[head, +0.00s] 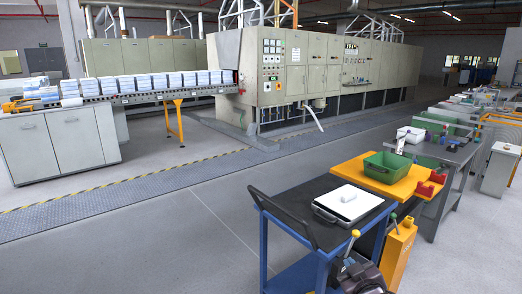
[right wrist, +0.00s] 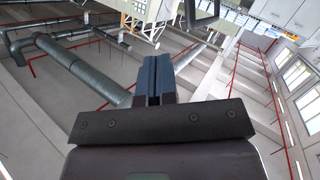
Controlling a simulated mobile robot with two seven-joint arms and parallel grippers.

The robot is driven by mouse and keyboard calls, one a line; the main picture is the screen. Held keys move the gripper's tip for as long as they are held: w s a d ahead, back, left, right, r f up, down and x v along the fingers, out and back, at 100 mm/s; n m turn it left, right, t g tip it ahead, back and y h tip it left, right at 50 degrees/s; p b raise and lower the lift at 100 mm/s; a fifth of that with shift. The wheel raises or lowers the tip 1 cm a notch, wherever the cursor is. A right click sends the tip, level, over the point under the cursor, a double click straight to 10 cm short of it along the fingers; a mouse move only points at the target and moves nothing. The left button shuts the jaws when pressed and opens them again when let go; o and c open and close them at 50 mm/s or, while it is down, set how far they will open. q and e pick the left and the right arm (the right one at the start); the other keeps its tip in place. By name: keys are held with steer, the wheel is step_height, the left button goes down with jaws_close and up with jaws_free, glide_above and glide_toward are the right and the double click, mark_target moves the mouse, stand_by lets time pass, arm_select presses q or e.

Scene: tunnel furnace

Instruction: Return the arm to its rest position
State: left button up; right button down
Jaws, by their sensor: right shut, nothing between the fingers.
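My right gripper (right wrist: 157,62) shows in the right wrist view. Its two dark blue fingers are pressed together with nothing between them. It points up toward the ceiling, clear of any object. In the head view I cannot clearly make out the right gripper. My left gripper is in neither view.
A blue-framed cart (head: 288,207) with a dark top stands in front, bearing a tray with a white block (head: 344,193). An orange bench with a green bin (head: 387,167) is behind it. A conveyor with stacks (head: 105,88) feeds the furnace (head: 290,68). The middle floor is clear.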

steer(key=s+d+f+m+g, duration=0.1)
steer(key=s+f, duration=0.4)
steer(key=s, duration=0.6)
steer(key=s+d+f+m+g, duration=0.1)
steer(key=s+f+m+g, duration=0.1)
steer(key=s+f, duration=0.4)
steer(key=s+d+f+m+g, duration=0.1)
steer(key=s+f, duration=0.4)
steer(key=s, duration=1.1)
steer(key=shift+s+d+f+m+g+h, duration=0.4)
steer(key=shift+d, duration=0.1)
